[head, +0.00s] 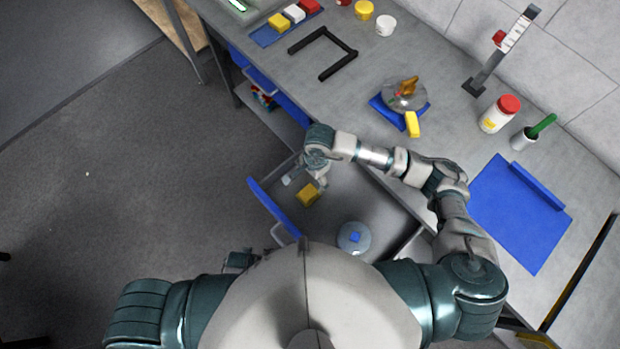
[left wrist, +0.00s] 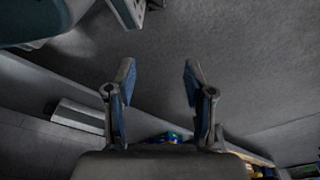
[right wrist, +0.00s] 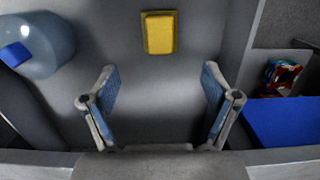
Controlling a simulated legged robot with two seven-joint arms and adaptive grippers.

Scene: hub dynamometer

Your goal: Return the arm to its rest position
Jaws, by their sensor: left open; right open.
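My right arm reaches out over an open drawer (head: 370,205). My right gripper (head: 308,181) hangs over the drawer near a yellow block (head: 307,195). In the right wrist view the right gripper (right wrist: 160,90) is open and empty. The yellow block (right wrist: 159,33) lies on the drawer floor beyond the fingertips, apart from them. A translucent round thing with a blue knob (head: 354,238) sits in the same drawer. In the left wrist view my left gripper (left wrist: 158,75) is open and empty, with grey floor beyond it. The left gripper cannot be made out in the head view.
The grey bench holds a blue mat (head: 518,215), a red-lidded jar (head: 499,114), a cup with a green handle (head: 524,138), a round metal thing on a blue base (head: 405,96), a black frame (head: 323,52) and an upright stand (head: 501,48). The floor at left is clear.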

